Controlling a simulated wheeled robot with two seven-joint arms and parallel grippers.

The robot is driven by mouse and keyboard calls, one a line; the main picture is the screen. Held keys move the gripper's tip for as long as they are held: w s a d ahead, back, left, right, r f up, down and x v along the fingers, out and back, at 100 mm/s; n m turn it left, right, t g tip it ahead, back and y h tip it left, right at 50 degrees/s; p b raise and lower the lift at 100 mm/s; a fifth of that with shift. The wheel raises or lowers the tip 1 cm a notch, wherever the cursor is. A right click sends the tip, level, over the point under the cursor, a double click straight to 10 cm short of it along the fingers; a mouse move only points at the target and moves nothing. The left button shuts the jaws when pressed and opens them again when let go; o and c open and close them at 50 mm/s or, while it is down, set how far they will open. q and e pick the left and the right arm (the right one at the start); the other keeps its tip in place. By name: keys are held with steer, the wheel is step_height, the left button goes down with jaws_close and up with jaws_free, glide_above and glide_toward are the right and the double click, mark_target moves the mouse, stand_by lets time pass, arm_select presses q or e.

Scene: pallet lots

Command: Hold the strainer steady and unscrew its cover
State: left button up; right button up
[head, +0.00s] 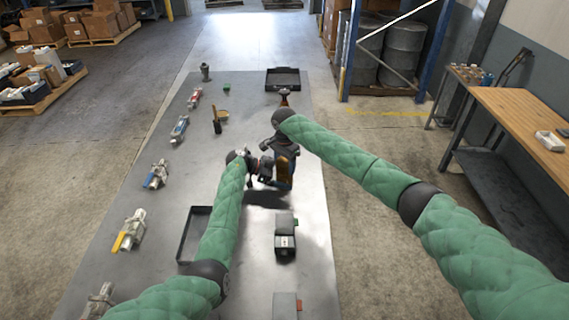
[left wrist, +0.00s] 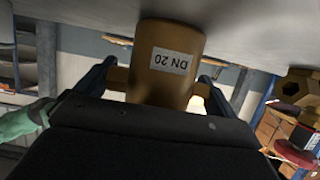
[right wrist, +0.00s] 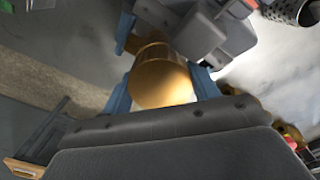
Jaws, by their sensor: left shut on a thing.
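The strainer is a brass fitting, partly hidden by my grippers in the head view (head: 283,166), held above the grey table. In the left wrist view its brass barrel (left wrist: 175,82) carries a "DN 20" label. My left gripper (head: 264,168) is shut on the strainer, its blue fingers beside the brass on both sides. My right gripper (head: 282,146) is close by on the far side. In the right wrist view a brass cylinder (right wrist: 160,82) lies between its spread blue fingers; whether they touch it is unclear. I cannot tell the cover apart from the body.
The table (head: 240,215) has several valves along its left side, such as a yellow-handled one (head: 130,230). A black tray (head: 284,68) is at the far end and another (head: 183,261) nearer. A dark labelled block (head: 285,240) stands right of centre. A wooden workbench (head: 520,120) is at right.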

steer(key=o, duration=0.9)
steer(key=shift+a+r, duration=0.1)
steer(key=shift+r, duration=0.05)
step_height(320, 180, up, 4)
steer(key=shift+r, duration=0.25)
steer(key=shift+c, duration=1.4)
steer(key=shift+r, duration=1.5)
steer(key=shift+f, duration=3.85)
